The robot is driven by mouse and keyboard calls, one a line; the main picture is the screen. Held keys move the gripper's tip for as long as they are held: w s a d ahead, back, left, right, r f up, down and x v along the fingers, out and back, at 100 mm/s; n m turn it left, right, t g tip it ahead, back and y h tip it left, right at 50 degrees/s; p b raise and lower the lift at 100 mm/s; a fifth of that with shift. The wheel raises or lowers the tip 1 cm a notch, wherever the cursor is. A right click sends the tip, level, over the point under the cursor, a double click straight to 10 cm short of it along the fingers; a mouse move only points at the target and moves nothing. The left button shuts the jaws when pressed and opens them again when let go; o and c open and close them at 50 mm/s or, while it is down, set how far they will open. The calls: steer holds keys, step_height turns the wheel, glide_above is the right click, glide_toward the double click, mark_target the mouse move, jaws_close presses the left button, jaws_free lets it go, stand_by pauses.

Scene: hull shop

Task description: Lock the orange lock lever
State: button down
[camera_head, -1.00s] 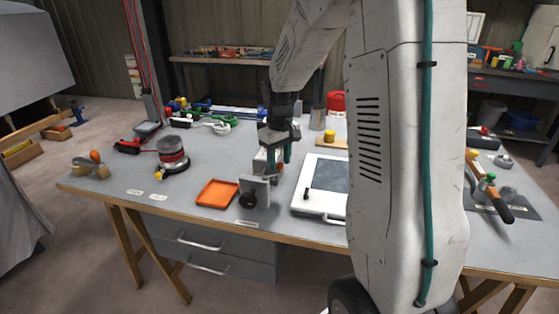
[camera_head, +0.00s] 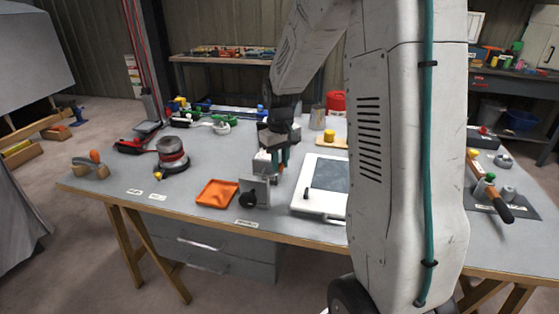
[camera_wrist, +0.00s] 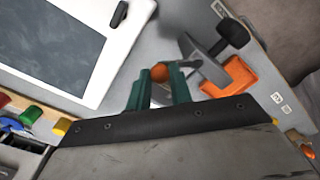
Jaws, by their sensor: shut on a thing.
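A grey vise-like fixture (camera_head: 256,190) with a black knob stands near the front edge of the workbench; it also shows in the wrist view (camera_wrist: 205,62). The orange lock lever (camera_wrist: 160,72) shows as a rounded orange end between my green fingers, and a small bit of it (camera_head: 281,168) shows in the head view. My gripper (camera_wrist: 159,85) points down behind the fixture and is shut on this lever. The rest of the lever is hidden by the fingers, so its exact angle cannot be told.
An orange tray (camera_head: 217,193) lies left of the fixture. A white-framed panel (camera_head: 322,187) lies close on the right. Several tools line the bench's back.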

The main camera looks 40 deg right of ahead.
steer(key=shift+s+a+m, duration=0.4)
steer(key=shift+s+m, duration=0.15)
steer(key=shift+m, duration=1.05)
steer(key=shift+s+a+m, duration=0.45)
steer(key=shift+s+m, duration=0.15)
steer(key=shift+m, duration=1)
steer(key=shift+s+a+m, duration=0.4)
steer(key=shift+s+m, duration=0.15)
steer(key=shift+m, duration=1.05)
steer(key=c, duration=1.3)
jaws_free()
step_height(320, 180, up, 8)
steer(key=shift+a+f, duration=0.1)
